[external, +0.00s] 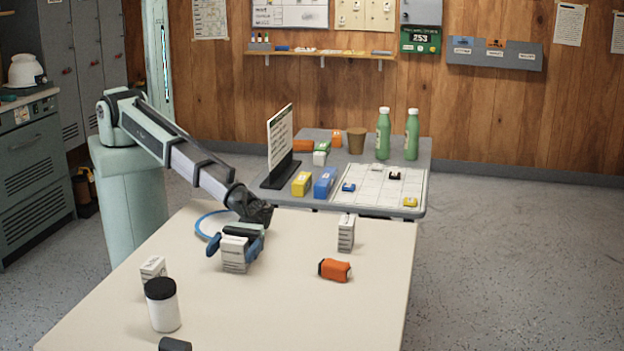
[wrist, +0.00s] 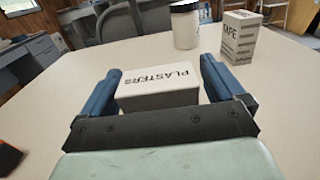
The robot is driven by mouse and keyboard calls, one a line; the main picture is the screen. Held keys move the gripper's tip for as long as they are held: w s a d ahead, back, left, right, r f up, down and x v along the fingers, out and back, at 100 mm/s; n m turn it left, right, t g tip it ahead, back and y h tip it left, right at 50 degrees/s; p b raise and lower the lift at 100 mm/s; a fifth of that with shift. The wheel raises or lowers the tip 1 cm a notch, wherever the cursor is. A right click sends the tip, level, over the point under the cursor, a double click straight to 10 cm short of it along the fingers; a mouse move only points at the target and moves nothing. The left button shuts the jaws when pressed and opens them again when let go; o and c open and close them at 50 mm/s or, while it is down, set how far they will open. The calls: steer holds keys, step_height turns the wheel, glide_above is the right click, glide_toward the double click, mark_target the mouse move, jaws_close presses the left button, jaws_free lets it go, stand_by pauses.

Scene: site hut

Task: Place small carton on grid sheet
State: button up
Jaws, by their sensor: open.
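A small white carton (external: 234,262) with grey printed sides stands on the near cream table. In the wrist view the carton (wrist: 160,80) reads "PLASTERS" on its top. My gripper (external: 235,247) is open, with one blue finger on each side of this carton; in the wrist view my gripper (wrist: 161,72) shows both fingers beside it. I cannot tell whether either finger touches it. The grid sheet (external: 376,200) is white and lies on the grey table behind, with several small blue, yellow and dark items on it.
Similar cartons stand right (external: 346,233) and left (external: 153,268) on the cream table (external: 300,310). A white jar (external: 163,308) and an orange item (external: 335,270) are also there. An upright sign (external: 280,140), boxes and green bottles (external: 383,135) stand around the sheet.

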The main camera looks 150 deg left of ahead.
steer(key=shift+c, duration=0.4)
steer(key=c, duration=1)
